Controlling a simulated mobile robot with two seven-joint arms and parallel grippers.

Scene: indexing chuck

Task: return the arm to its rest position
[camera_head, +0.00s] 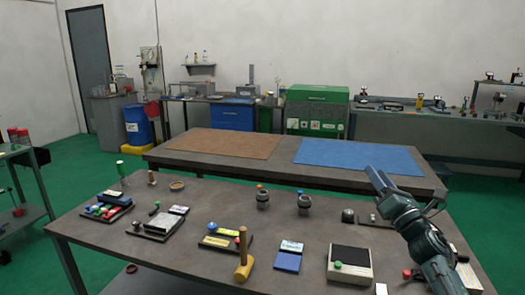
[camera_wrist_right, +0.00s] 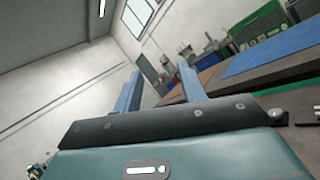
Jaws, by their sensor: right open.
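My right arm (camera_head: 428,245) comes in from the lower right of the head view. It reaches up over the right part of the near table. My right gripper (camera_head: 377,180) is at its upper end, against the blue mat in the picture, and nothing shows in it. In the right wrist view my right gripper (camera_wrist_right: 160,88) has its two blue fingers apart, with only wall and background between them. My left gripper is in neither view.
The near table (camera_head: 205,270) carries a wooden mallet (camera_head: 243,258), a white-and-black box (camera_head: 349,264), a blue block (camera_head: 288,258) and two grey round fixtures (camera_head: 263,201). A second table behind has a brown mat (camera_head: 225,143) and a blue mat (camera_head: 350,155), both bare.

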